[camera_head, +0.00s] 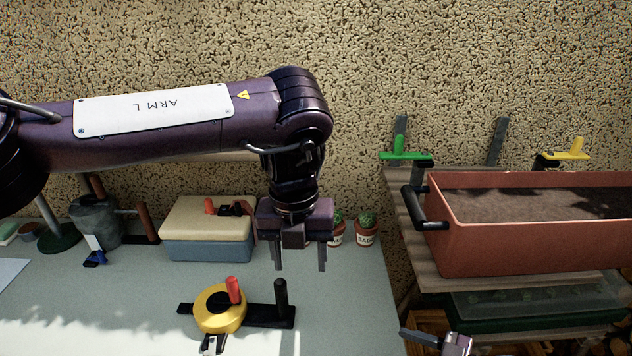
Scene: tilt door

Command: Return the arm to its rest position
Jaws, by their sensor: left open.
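My left arm (250,122), purple with a white label plate, reaches in from the left across the upper middle of the head view. Its wrist bends down, and the left gripper (300,260) points downward. Its two grey fingers are apart with nothing between them. It hangs above the grey table (350,310), higher in the picture than a yellow round tool (219,310) and a black bar with an upright post (280,298).
A cream and blue box (208,240) stands left of the gripper, partly overlapped by it. Potted cacti (366,232) stand behind to its right. A reddish planter (520,245) with a black handle (432,222) sits on a wooden rack at the right. Green (405,154) and yellow (570,151) levers stand behind it.

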